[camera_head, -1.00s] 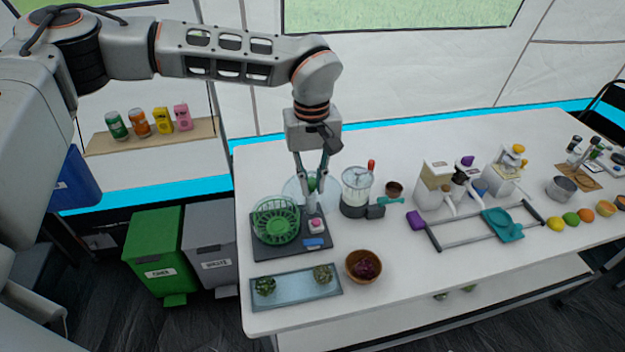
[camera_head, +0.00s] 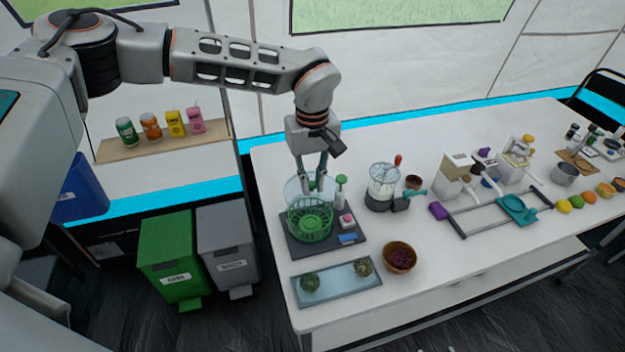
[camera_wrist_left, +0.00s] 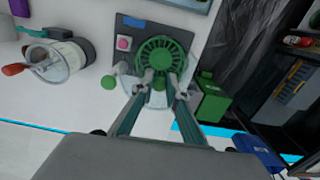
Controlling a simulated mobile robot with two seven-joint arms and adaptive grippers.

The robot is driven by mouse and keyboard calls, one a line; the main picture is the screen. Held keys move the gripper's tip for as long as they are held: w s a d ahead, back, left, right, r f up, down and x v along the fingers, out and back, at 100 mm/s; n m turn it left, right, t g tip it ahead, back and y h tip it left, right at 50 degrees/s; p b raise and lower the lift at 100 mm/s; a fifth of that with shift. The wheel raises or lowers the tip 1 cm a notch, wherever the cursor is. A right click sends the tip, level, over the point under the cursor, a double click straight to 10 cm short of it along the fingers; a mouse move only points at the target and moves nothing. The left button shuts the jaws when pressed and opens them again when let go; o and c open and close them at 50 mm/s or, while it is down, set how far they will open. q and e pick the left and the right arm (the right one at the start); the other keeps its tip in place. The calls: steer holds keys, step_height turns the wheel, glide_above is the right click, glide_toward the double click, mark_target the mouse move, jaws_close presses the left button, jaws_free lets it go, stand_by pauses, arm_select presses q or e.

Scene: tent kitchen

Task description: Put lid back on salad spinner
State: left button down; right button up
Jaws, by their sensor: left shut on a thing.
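The salad spinner's green slotted basket (camera_head: 309,222) stands on a dark board (camera_head: 292,240). The clear lid (camera_head: 296,187) hangs behind and above the basket, overlapping it in the head view. My left gripper (camera_head: 312,188) points down and is shut on the lid's green knob. In the left wrist view, the knob (camera_wrist_left: 158,84) sits between my left fingertips (camera_wrist_left: 158,87), right by the near rim of the basket (camera_wrist_left: 162,58). The see-through lid is faint, so its exact height and tilt are hard to tell. My right gripper is not in view.
A green-topped item (camera_head: 341,182), a pink button (camera_head: 347,219) and a blue block (camera_head: 348,238) are right of the basket. A clear chopper (camera_head: 383,182) stands further right. A glass tray (camera_head: 337,283) and a brown bowl (camera_head: 399,257) are in front.

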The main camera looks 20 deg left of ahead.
mark_target(311, 191)
arm_select(q)
steer(key=shift+a+f, duration=0.2)
steer(key=shift+f+b, duration=0.65)
steer(key=shift+b, duration=0.05)
step_height(311, 191, down, 3)
steer(key=b, duration=0.2)
steer(key=shift+b, duration=0.3)
steer(key=shift+f, duration=0.95)
